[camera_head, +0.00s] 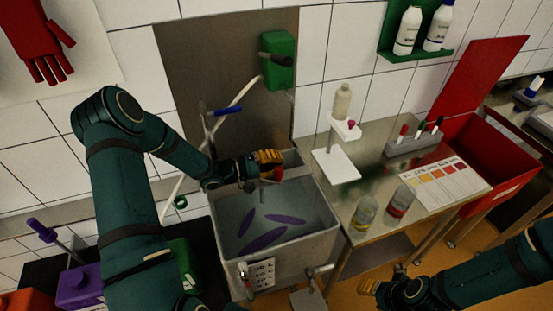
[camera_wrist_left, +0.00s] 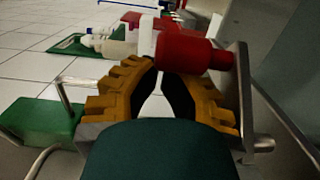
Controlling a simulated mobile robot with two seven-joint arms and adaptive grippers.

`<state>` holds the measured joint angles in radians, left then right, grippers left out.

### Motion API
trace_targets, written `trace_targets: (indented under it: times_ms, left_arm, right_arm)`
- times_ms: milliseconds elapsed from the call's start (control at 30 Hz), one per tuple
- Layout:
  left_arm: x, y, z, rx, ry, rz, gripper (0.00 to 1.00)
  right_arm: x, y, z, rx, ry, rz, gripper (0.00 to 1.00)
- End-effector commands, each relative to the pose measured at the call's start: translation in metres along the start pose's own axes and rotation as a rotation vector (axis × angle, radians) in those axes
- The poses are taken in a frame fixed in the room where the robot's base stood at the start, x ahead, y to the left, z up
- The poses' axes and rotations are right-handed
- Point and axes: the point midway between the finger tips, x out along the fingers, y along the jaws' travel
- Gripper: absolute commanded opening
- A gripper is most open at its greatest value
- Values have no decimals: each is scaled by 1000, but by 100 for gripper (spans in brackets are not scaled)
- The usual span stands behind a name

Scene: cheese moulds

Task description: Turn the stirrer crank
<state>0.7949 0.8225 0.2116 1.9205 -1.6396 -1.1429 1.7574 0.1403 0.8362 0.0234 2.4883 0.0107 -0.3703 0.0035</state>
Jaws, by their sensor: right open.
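The vat (camera_head: 330,238) stands in the middle of the head view, with several purple paddles (camera_head: 265,238) in it. In the left wrist view a red handle (camera_wrist_left: 195,52) lies across the tips of my left gripper's orange fingers (camera_wrist_left: 165,72). It joins a metal crank arm (camera_wrist_left: 243,90) on the right. The fingers converge towards the handle, and I cannot tell whether they grip it. My right gripper (camera_head: 372,287) is open, low at right, away from the vat.
A steel table (camera_head: 360,185) right of the vat carries a white stand (camera_head: 335,165), jars (camera_head: 363,212) and a colour chart (camera_head: 440,182). A red bin (camera_head: 490,150) stands beyond it. A green wall box (camera_head: 279,60) hangs behind the vat.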

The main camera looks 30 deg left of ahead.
Motion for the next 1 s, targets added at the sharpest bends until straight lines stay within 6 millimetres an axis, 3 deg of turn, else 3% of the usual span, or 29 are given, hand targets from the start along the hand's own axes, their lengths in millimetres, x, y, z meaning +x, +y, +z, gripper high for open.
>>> trace_targets:
  times_ms: [1000]
  left_arm:
    - [0,0,9,-1,-1,1,0]
  right_arm:
    - [-6,-2,-1,0,0,-1,47]
